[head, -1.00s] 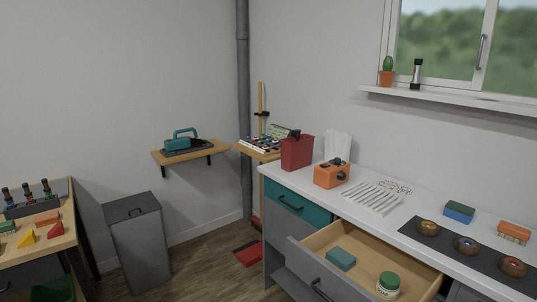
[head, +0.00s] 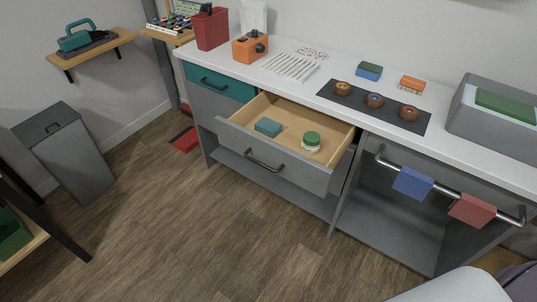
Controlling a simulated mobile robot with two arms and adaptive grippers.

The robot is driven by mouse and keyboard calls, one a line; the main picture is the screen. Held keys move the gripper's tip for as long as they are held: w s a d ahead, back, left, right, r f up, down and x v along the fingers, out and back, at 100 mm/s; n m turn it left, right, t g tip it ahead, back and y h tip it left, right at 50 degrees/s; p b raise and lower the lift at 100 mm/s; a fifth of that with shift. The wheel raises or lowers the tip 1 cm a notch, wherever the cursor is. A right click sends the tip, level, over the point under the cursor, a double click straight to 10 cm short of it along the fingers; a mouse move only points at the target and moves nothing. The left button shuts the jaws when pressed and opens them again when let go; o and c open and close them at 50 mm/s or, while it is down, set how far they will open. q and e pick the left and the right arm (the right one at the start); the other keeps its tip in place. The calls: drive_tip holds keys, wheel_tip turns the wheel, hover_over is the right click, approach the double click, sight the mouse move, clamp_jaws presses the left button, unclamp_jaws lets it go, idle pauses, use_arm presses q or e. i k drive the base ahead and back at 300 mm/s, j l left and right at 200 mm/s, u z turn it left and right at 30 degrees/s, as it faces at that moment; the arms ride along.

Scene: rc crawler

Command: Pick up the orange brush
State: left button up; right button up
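The orange brush (head: 411,86) lies on the white counter (head: 440,112) in the head view, right of the centre. Its orange back faces up and pale bristles show below. It sits just behind the dark mat, to the right of a blue and green sponge (head: 369,71). Neither of my grippers shows in the view. Only a pale rounded part, which looks like my own arm, shows at the bottom right corner.
A dark mat (head: 330,96) with three round brown items lies in front of the brush. Below, an open drawer (head: 262,155) juts out, holding a teal block and a green-lidded jar. A rail (head: 448,188) carries blue and red cloths. A grey bin (head: 482,130) stands right. Floor in front is clear.

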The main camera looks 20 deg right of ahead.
sight(413, 85)
drive_tip(key=z, duration=1.5)
